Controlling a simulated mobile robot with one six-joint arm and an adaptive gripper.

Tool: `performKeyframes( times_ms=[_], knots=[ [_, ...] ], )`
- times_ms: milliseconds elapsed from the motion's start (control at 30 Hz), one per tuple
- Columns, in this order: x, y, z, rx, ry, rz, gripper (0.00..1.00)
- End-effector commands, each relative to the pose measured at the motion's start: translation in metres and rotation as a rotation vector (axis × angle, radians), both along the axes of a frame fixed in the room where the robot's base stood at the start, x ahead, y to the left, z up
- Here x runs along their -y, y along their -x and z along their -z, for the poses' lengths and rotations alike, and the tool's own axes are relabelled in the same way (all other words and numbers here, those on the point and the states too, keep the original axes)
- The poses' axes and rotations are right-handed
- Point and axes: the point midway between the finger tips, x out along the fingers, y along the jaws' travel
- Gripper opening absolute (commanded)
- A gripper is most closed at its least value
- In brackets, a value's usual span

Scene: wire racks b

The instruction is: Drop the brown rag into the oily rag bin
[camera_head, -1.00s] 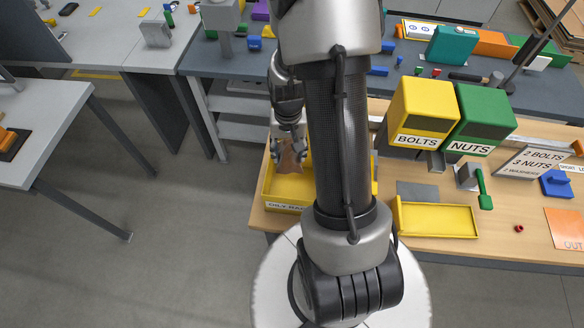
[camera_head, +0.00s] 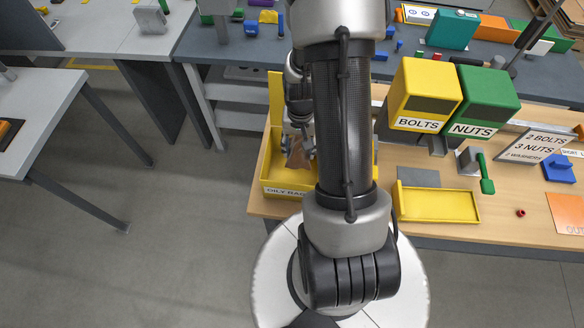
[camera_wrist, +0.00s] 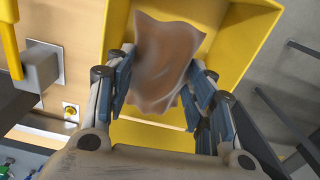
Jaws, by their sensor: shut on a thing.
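The brown rag (camera_head: 298,153) hangs from my gripper (camera_head: 298,140) in the head view, over the yellow oily rag bin (camera_head: 266,168). The bin stands at the left end of the wooden bench, its label partly hidden by my arm. In the wrist view the rag (camera_wrist: 165,62) sits between the two fingers of my gripper (camera_wrist: 160,85), with the yellow bin wall (camera_wrist: 255,35) around and behind it. My gripper is shut on the rag. My arm hides the bin's right part in the head view. I cannot tell whether the rag touches the bin floor.
A yellow tray (camera_head: 437,206) lies right of my arm. Behind it stand the yellow bolts box (camera_head: 424,90) and green nuts box (camera_head: 483,100). A green-handled lever (camera_head: 486,180) is right of the tray. Open floor lies left of the bench.

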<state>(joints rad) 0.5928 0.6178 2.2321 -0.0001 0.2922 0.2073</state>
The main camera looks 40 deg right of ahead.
Motion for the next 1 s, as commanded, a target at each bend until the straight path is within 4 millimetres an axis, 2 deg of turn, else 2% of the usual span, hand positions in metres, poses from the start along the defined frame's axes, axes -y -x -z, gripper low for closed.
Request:
performKeyframes(
  times_ms=[133,167,500,867,1000],
  knots=[
    [0.0,0.0,-0.001,0.001,0.001,0.0,0.27],
    [0.0,0.0,-0.001,0.001,0.001,0.0,0.5],
    [0.0,0.0,-0.001,0.001,0.001,0.0,0.73],
    [0.0,0.0,-0.003,0.001,0.001,0.0,0.73],
    [0.001,-0.001,-0.018,0.004,0.003,0.0,0.73]
  ],
)
